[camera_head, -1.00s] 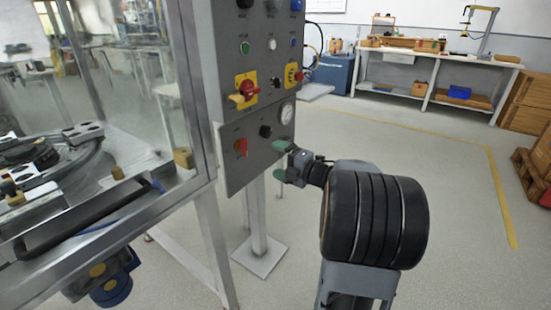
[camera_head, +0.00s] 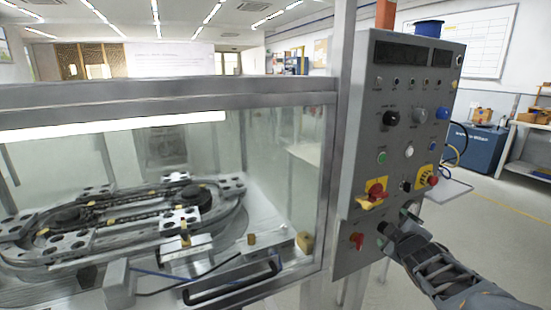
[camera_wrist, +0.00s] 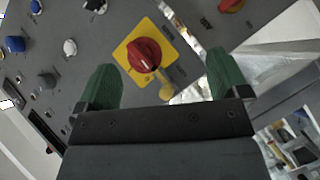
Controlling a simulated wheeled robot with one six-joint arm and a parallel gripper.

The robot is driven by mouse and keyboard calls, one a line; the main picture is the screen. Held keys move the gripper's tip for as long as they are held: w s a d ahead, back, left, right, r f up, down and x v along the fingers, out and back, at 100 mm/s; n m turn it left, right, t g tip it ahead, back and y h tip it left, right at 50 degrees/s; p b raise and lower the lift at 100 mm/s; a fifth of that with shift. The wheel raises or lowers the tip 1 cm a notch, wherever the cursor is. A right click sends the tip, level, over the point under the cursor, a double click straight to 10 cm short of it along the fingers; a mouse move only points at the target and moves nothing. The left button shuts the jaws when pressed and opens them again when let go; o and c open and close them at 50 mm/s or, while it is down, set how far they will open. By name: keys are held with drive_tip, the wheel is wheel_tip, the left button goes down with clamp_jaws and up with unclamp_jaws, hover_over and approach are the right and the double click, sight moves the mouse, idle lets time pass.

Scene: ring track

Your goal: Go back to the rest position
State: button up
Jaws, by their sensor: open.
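My gripper (camera_head: 396,224) is in front of the lower part of the grey control panel (camera_head: 400,85), at the right of the head view. In the wrist view its two green fingers (camera_wrist: 163,88) are spread apart with nothing between them. Beyond the gap a red rotary switch (camera_wrist: 144,54) on a yellow plate shows on the panel. In the head view this kind of switch (camera_head: 375,190) sits just above and left of my gripper. I cannot tell how far the fingertips are from the panel.
A glass-walled cabinet with a metal frame (camera_head: 170,96) holds the oval ring track (camera_head: 120,222) on the left. A small red knob (camera_head: 357,240) is on the panel left of my gripper. A blue cabinet (camera_head: 478,150) and open floor (camera_head: 500,205) lie at the right.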

drive_tip(key=s+a+r+m+g+y+p, duration=0.1)
drive_tip(key=s+a+r+m+g+p, duration=0.3)
drive_tip(key=s+a+p, duration=0.3)
drive_tip(key=s+a+r+m+g+y+p, duration=0.1)
drive_tip(key=s+a+r+m+g+p, duration=0.3)
drive_tip(key=s, duration=0.7)
drive_tip(key=a+m+g+p, duration=0.1)
drive_tip(key=a+g+p, duration=0.1)
drive_tip(key=a+p, duration=0.1)
drive_tip(key=shift+a+m+g+y+p, duration=0.3)
drive_tip(key=shift+p, duration=0.2)
drive_tip(key=shift+s+a, duration=0.25)
drive_tip(key=shift+s, duration=0.15)
drive_tip(key=shift+c, duration=0.2)
